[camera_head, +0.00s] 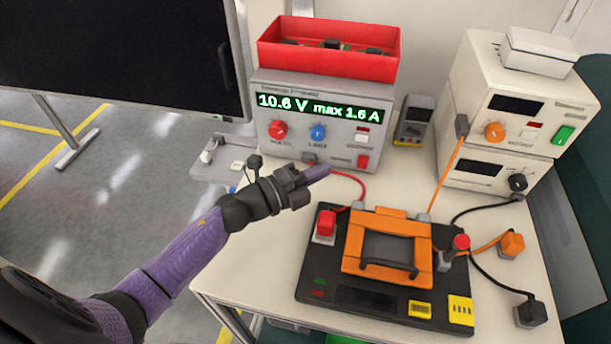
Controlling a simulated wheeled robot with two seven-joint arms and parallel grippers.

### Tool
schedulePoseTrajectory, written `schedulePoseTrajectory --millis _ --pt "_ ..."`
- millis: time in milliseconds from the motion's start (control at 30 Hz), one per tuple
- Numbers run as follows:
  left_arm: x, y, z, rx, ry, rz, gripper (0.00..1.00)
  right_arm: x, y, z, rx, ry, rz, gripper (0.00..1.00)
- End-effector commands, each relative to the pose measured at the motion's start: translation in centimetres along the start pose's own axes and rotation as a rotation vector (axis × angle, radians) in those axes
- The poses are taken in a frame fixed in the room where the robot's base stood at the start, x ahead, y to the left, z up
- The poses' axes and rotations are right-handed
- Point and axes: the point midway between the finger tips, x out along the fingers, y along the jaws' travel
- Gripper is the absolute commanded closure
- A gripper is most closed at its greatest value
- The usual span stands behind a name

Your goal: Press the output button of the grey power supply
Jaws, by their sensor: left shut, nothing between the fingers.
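The grey power supply (262,88) stands at the back of the table. Its lit display (318,108) reads 10.6 V and max 1.6 A. A red knob (277,129) and a blue knob (318,132) are on its front. To their right is a small white button (362,138) with red above it and a label below, too small to read surely; it looks like the output button. My left gripper (316,174) is shut and empty, in front of the supply's lower edge, below and left of that button and apart from it. My right gripper is not in view.
A red bin (330,63) sits on the supply. A red switch (363,161) is low on its front. A red cable (352,178) runs to a black device with an orange clamp (387,225). Two white units (470,88) are stacked right. A handheld meter (412,122) stands between.

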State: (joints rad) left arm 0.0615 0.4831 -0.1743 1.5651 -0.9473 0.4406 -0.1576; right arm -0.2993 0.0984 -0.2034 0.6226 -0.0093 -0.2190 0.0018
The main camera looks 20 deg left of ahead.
Motion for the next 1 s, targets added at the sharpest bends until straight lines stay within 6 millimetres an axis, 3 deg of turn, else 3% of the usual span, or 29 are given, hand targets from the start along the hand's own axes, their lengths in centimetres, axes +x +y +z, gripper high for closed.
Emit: schedulePoseTrajectory --millis 100,233,833,1000 --pt "-1.8 0.1 0.0 -0.001 0.001 0.002 1.00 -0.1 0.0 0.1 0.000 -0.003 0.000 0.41" --pt "-2.7 0.0 -0.1 0.000 0.001 0.001 1.00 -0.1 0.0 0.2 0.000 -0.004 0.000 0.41" --pt "-2.8 0.0 -0.1 -0.001 0.001 0.000 1.00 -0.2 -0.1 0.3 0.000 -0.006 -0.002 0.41" --pt "-2.8 -1.5 -0.1 0.000 0.001 -0.001 1.00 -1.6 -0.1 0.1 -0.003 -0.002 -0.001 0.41"
